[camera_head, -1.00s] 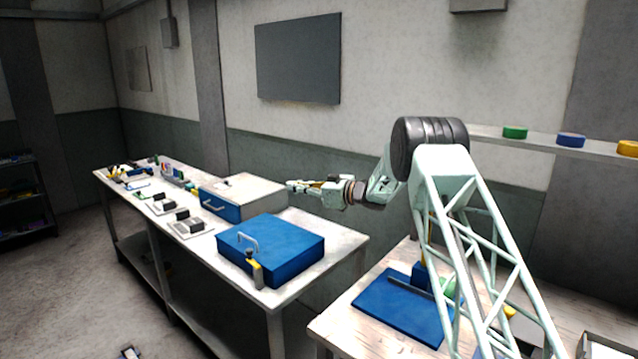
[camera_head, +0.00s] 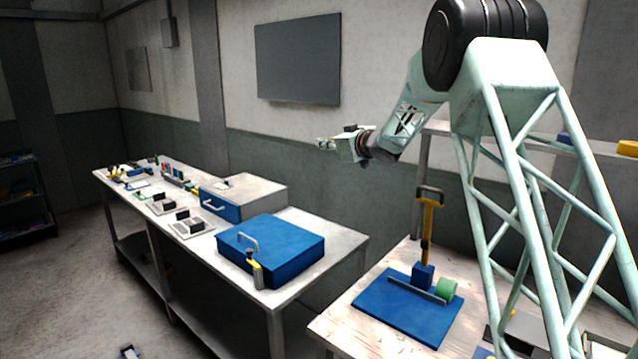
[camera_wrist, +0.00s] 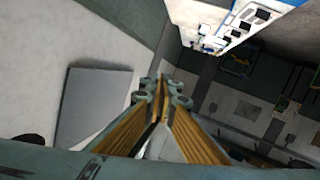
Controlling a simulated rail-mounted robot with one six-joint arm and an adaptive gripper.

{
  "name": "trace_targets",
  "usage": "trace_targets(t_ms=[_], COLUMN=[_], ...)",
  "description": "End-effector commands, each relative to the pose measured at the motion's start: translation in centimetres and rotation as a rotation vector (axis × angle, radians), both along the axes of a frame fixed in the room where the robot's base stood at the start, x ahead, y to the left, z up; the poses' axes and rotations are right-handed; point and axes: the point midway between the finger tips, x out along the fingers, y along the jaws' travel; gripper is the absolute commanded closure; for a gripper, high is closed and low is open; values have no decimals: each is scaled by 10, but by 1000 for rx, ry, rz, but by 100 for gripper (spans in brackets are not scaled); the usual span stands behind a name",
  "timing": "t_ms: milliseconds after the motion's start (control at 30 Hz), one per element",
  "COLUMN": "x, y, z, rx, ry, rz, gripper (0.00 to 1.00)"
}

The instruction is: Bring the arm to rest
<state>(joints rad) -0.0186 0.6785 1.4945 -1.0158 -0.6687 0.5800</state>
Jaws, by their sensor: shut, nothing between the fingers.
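My gripper (camera_head: 325,144) is raised in the air in the head view, in front of the back wall and above the gap between the two benches. It is apart from everything around it. In the wrist view my gripper (camera_wrist: 162,84) shows its fingers closed together with nothing between them. My arm reaches left from its tall pale lattice link and black joint at the right.
A long bench (camera_head: 335,250) holds a blue case (camera_head: 275,245), a drawer box (camera_head: 255,190) and several small items. A wooden bench (camera_head: 340,325) holds a blue base (camera_head: 385,312) with an upright yellow-handled tool (camera_head: 427,225) and green roll (camera_head: 446,288). A shelf with coloured discs is partly hidden.

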Motion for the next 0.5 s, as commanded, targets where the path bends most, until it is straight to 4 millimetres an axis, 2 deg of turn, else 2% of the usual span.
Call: trace_targets(t_ms=[100, 500], x=[-11, -55], y=[-15, -66], z=[19, 64], rx=[-11, -50], ry=[7, 51], rz=[-48, -204], gripper=[100, 100])
